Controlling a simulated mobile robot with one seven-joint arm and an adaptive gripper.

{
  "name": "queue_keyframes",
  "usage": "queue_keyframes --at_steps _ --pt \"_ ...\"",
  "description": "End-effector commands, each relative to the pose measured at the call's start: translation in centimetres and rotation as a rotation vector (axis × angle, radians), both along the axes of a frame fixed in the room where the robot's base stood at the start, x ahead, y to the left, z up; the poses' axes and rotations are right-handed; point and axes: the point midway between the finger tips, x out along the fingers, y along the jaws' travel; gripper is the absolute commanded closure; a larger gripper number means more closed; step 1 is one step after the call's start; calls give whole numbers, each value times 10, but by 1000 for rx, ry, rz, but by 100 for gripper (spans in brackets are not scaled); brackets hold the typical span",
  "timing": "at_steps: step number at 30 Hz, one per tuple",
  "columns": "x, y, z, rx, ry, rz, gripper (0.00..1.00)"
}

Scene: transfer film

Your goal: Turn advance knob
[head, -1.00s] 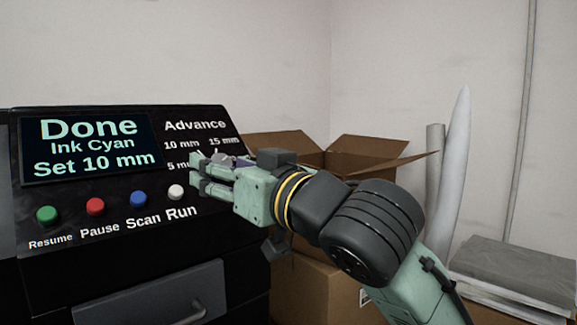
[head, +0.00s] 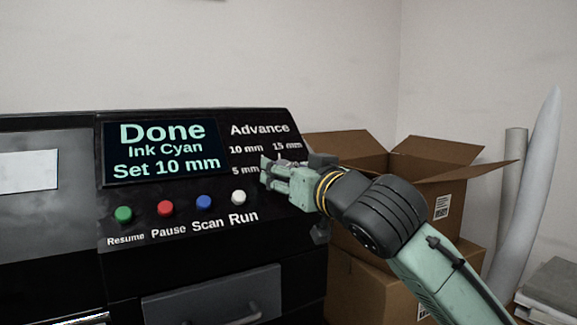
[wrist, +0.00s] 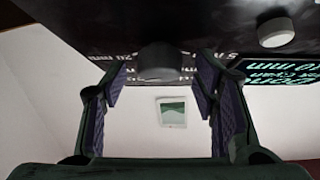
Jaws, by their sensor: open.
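The advance knob (wrist: 160,62) is a round grey knob on the black control panel. In the wrist view it shows between the two fingers of my gripper (wrist: 162,84), which are apart on either side of it. I cannot tell whether either finger touches it. In the head view my gripper (head: 267,172) is at the panel's right side, below the "Advance" label, and covers the knob. The labels 10 mm, 15 mm and 5 mm show around it. The screen (head: 161,150) reads "Done", "Ink Cyan", "Set 10 mm".
Green (head: 123,214), red (head: 166,208), blue (head: 204,202) and white (head: 238,197) buttons line the panel below the screen. A drawer handle (head: 240,318) is below. An open cardboard box (head: 345,150) stands right of the machine, behind my arm. Pale rolls (head: 528,190) lean at the far right.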

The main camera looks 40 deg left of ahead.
Motion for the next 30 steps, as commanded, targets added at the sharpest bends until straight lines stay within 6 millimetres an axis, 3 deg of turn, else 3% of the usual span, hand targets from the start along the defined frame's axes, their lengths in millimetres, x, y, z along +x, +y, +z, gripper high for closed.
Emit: queue_keyframes --at_steps 9,30 --pt "1 2 0 1 0 0 46" --pt "1 2 0 0 0 0 93"
